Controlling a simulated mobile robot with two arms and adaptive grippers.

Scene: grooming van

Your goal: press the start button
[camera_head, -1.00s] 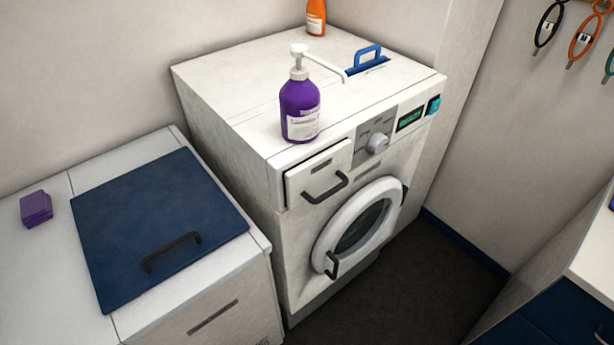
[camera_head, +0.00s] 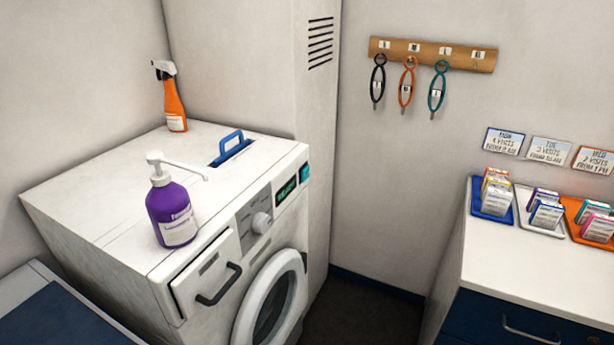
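The white washing machine (camera_head: 110,205) stands at the left in the head view. The round door (camera_head: 249,309) is only partly in view and looks closed. The detergent drawer (camera_head: 207,277) with a dark handle is at the panel's left. Neither of my grippers is in view.
A purple pump bottle (camera_head: 172,212), an orange spray bottle (camera_head: 171,104) and a blue handle (camera_head: 231,146) are on the machine's top. A counter (camera_head: 530,275) with coloured trays stands at the right. Loops hang from a wooden rack (camera_head: 432,54). Dark floor lies between machine and counter.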

